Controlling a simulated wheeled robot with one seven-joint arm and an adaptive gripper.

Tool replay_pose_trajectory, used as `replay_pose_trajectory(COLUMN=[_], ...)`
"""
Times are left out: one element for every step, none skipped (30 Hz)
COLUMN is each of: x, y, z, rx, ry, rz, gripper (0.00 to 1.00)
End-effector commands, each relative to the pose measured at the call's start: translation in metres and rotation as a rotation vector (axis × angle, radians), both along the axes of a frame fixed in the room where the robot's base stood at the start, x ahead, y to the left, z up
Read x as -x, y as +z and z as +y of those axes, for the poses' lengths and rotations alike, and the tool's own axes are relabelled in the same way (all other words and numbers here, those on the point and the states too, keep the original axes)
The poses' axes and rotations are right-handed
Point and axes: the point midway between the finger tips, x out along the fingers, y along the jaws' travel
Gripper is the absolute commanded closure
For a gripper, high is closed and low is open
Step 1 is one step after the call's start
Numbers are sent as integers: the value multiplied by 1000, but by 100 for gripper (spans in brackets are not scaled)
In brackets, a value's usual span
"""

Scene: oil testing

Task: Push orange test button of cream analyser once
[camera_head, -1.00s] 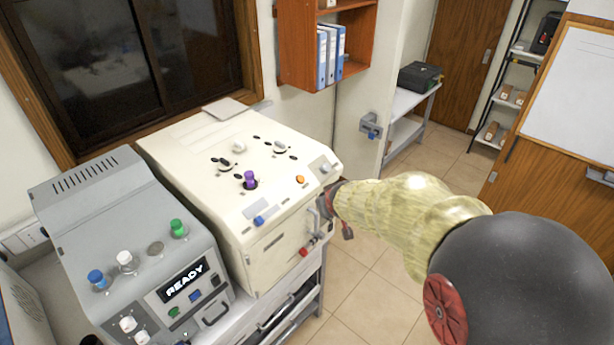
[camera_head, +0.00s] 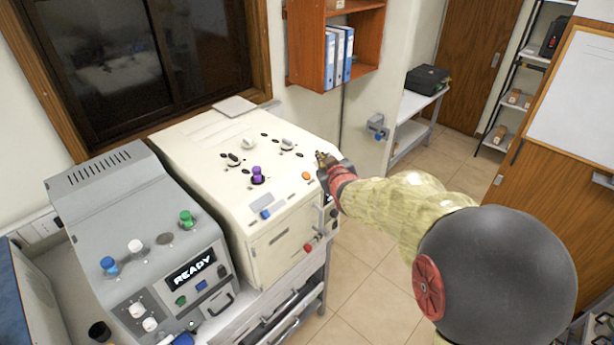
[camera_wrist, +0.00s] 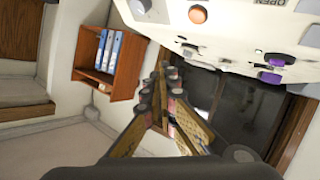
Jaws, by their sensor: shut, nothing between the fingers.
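The cream analyser (camera_head: 200,150) stands on a bench beside a grey machine. Its orange test button (camera_head: 306,175) is on the top panel near the right front corner. It also shows in the wrist view (camera_wrist: 198,14), near the top edge. My gripper (camera_head: 322,158) is at the analyser's right side, just right of the orange button and apart from it. In the wrist view its fingers (camera_wrist: 163,75) are together, with nothing between them. The fingertips are below and left of the button in that view.
The grey machine (camera_head: 125,200) with a READY display stands left of the analyser. The analyser also carries a purple knob (camera_head: 258,176) and a blue button (camera_head: 265,214) near the orange one. An orange shelf (camera_head: 310,60) with binders hangs behind. Open floor lies to the right.

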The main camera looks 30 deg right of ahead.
Motion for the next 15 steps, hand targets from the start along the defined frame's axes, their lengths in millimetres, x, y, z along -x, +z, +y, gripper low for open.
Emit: replay_pose_trajectory(x=[-2,-3,-5,-6,-8,-11,-13,-15,-18,-20,-23,-25,-27,-30,-32], y=[-4,-7,-10,-13,-16,-20,-24,-27,-32,-35,-38,-42,-46,-49,-53], z=[1,1,2,3,4,5,6,6,7,8,9,10,11,12,13], rx=[0,-1,-1,-1,-1,-1,-1,-2,-1,0,-1,-2,-1,0,-1], ry=[1,2,2,2,2,2,2,1,1,2,2,1,2,2,1], rz=[1,1,1,1,1,0,2,1,2,2,1,1,3,3,2], gripper=[100,100,100,100,100,100,100,100,100,100,100,100,100,100,100])
